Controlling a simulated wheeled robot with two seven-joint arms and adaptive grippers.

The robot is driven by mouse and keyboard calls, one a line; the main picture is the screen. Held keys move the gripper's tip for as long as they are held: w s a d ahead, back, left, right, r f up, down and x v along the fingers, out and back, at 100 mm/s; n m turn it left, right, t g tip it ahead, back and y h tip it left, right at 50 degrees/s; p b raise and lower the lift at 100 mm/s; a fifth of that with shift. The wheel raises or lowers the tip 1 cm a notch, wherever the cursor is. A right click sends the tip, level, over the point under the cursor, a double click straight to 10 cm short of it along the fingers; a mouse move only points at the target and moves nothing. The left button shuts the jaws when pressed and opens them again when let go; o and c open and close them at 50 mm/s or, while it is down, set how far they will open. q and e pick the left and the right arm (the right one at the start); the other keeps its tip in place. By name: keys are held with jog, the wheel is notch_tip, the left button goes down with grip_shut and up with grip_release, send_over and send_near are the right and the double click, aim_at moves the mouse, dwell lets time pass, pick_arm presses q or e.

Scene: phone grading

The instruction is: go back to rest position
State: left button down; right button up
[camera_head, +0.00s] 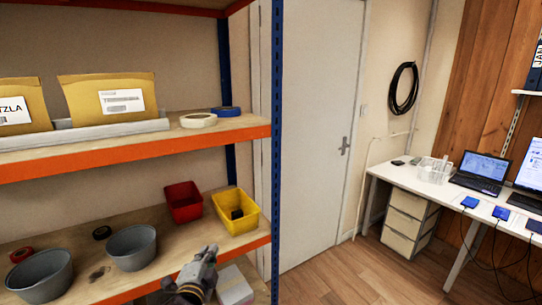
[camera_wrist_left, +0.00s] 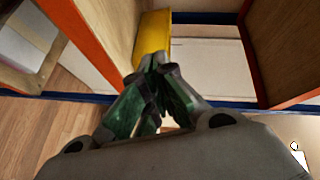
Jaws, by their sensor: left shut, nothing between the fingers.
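My left gripper (camera_head: 208,256) reaches in at the bottom middle of the head view, in front of the lower shelf, just below the yellow bin. In the left wrist view my left gripper (camera_wrist_left: 158,62) is shut with its fingertips together and nothing between them. The yellow bin (camera_head: 236,222) stands on the lower shelf with a dark object in it; its yellow side also shows beyond the fingertips in the wrist view (camera_wrist_left: 153,32). My right gripper is in neither view.
The orange-edged shelf rack (camera_head: 120,155) fills the left side. A red bin (camera_head: 183,201) and grey bowls (camera_head: 132,248) share the lower shelf. A white box (camera_head: 235,286) sits below. Open wooden floor (camera_head: 350,275) lies between the rack and a white desk (camera_head: 415,182) with laptops and phones.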

pick_arm(q)
jog(key=s+a+f+n+g, duration=0.2)
jog(key=s+f+n+g, duration=0.45)
jog(key=s+f, duration=0.5)
jog(key=s+a+f+n+g, duration=0.2)
jog(key=s+f+n+g, duration=0.5)
jog(key=s, duration=0.7)
notch_tip(320, 180, down, 35)
jog(key=s+a, duration=0.1)
jog(key=s, duration=0.2)
jog(key=s+a+f+g, duration=0.1)
jog(key=s+a+f, duration=0.2)
jog(key=s+f, duration=0.6)
jog(key=s+a+f+m+g, duration=0.1)
jog(key=s+a+f, duration=0.2)
jog(key=s+f, duration=0.7)
jog(key=shift+s, duration=1)
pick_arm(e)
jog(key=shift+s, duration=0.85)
